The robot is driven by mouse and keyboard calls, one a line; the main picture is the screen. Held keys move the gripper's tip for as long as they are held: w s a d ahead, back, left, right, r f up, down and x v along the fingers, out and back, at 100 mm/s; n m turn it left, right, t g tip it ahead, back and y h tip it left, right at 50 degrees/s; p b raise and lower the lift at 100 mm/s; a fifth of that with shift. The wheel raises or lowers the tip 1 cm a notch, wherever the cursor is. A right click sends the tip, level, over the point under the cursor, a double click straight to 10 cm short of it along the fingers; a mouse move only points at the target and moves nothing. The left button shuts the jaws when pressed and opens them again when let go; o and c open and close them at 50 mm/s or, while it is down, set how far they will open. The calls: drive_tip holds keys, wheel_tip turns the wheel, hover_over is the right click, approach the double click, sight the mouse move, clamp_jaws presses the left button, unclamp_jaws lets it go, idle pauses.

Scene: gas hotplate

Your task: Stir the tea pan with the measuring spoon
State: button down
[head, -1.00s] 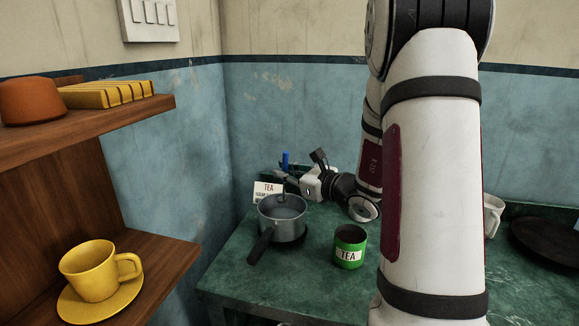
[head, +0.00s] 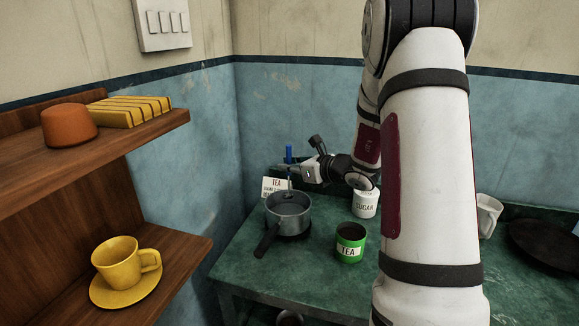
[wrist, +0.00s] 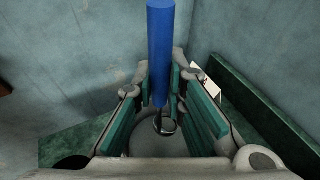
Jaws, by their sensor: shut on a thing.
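The grey tea pan (head: 289,222) stands on the green table, its dark handle pointing toward the front left. My gripper (head: 294,172) is above the pan's back rim, shut on the measuring spoon, whose blue handle (head: 289,153) stands upright above the fingers. In the wrist view the blue handle (wrist: 160,50) rises between the teal-padded fingers (wrist: 160,108). The spoon's small round bowl (wrist: 166,125) shows below them, over the grey pan interior. Whether the bowl is inside the pan or just above it, I cannot tell.
A green TEA tin (head: 350,245) stands right of the pan, with a white SUGAR jar (head: 366,205) behind it. A TEA card (head: 273,187) stands behind the pan. A wooden shelf (head: 185,250) with a yellow cup (head: 120,262) is at the left. A white mug (head: 488,213) is at the right.

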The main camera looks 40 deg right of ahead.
drive_tip(key=shift+r, duration=0.1)
drive_tip(key=shift+r+p, duration=1.25)
drive_tip(key=shift+r, duration=1.2)
